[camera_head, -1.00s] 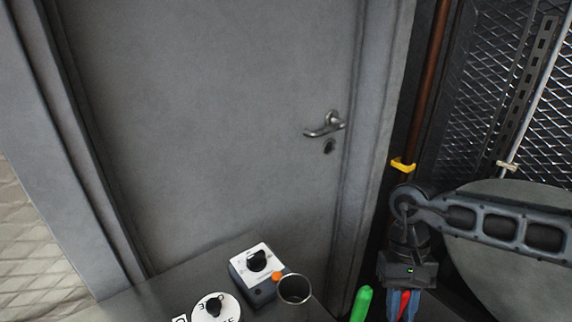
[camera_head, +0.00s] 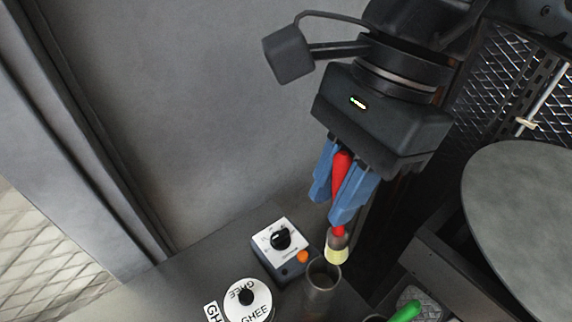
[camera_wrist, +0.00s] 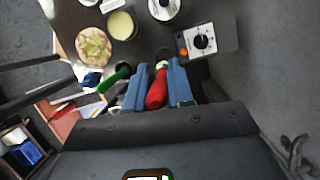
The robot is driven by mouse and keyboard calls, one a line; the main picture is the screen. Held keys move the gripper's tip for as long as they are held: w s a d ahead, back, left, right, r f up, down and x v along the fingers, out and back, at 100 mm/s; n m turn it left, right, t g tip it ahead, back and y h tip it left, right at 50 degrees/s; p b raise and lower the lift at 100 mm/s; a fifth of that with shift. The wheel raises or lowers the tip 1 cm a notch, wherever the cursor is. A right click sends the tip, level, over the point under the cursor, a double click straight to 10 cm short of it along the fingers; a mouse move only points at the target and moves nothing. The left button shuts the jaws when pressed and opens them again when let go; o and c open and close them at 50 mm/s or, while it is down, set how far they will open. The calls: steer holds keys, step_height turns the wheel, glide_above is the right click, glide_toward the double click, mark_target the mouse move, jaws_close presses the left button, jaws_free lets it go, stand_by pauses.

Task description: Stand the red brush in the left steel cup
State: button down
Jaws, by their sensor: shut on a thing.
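My gripper (camera_head: 332,206) is shut on the red brush (camera_head: 341,168), with one blue finger on each side of its red handle. The brush hangs nearly upright, its pale bristles pointing down. The bristle end is just above the far right rim of the left steel cup (camera_head: 320,292); I cannot tell whether they touch. The cup stands upright on the dark counter, its mouth showing. In the wrist view the red brush (camera_wrist: 156,90) lies between the blue fingers, with the cup partly hidden beyond it.
A control box (camera_head: 280,246) with a black knob and orange button stands close behind the cup. A white ghee lid (camera_head: 247,301) is to its left. A green-handled brush (camera_head: 405,312) is to the right, beside a second cup's rim (camera_head: 376,318). A grey round top (camera_head: 525,200) lies farther right.

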steer(key=shift+a+r, duration=0.2)
steer(key=shift+a, duration=0.3)
steer(key=shift+f, duration=0.1)
step_height(320, 180, down, 10)
steer(key=b, duration=0.7)
steer(key=shift+b, duration=0.4)
steer(key=c, duration=0.9)
jaws_free()
steer(key=shift+r, duration=0.2)
steer(key=v, duration=0.7)
steer(key=shift+r+b, duration=0.35)
steer(key=shift+b, duration=0.05)
